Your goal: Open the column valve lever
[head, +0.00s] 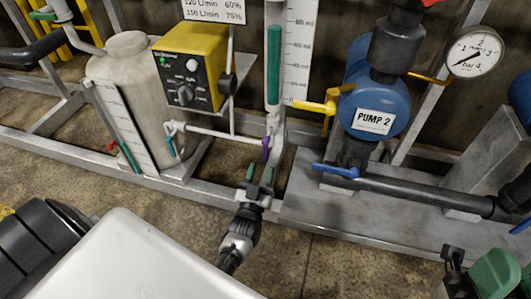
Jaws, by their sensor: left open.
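The column is a clear tube with a green level (274,65) beside a white millilitre scale (299,50). A purple lever (265,148) hangs roughly upright on the pipe fitting below it; I take this to be the column valve lever. My left gripper (259,182) is open and empty, with green fingertips pointing up towards the lever. In the picture the fingertips lie just below the lever's lower end, and a small gap shows between them.
A yellow control box (190,68) and a pale tank (128,85) stand left. A yellow lever (318,107), blue pump (374,107) and blue lever (336,170) are close on the right. Grey frame beams (225,193) cross below.

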